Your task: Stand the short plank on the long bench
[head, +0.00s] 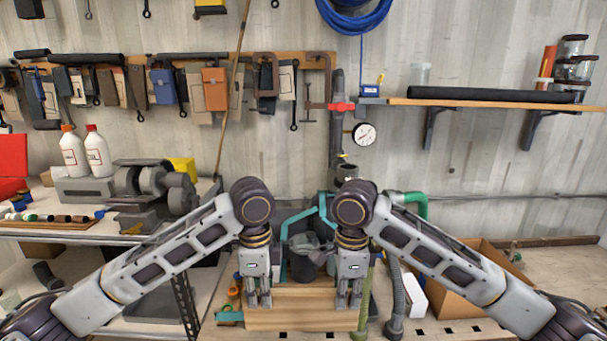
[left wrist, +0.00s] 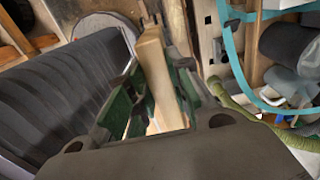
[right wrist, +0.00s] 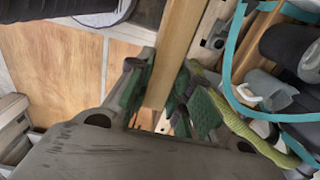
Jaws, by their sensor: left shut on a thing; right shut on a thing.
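The short plank (head: 300,318) is a light wooden board seen broad side on at the front middle of the long bench (head: 455,329). My left gripper (head: 259,300) is shut on its upper edge near the left end. My right gripper (head: 349,300) is shut on the same edge near the right end. In the left wrist view the plank (left wrist: 152,65) runs between the green finger pads. The right wrist view also shows the plank (right wrist: 177,50) between the pads. I cannot tell whether its lower edge touches the bench.
A green hose (head: 364,300) hangs close by the plank's right end, with a grey hose (head: 396,300) beyond it. A cardboard box (head: 455,290) stands at the right. Orange-handled tools (head: 233,292) lie at the left. Dark cylinders (head: 303,266) stand behind the plank.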

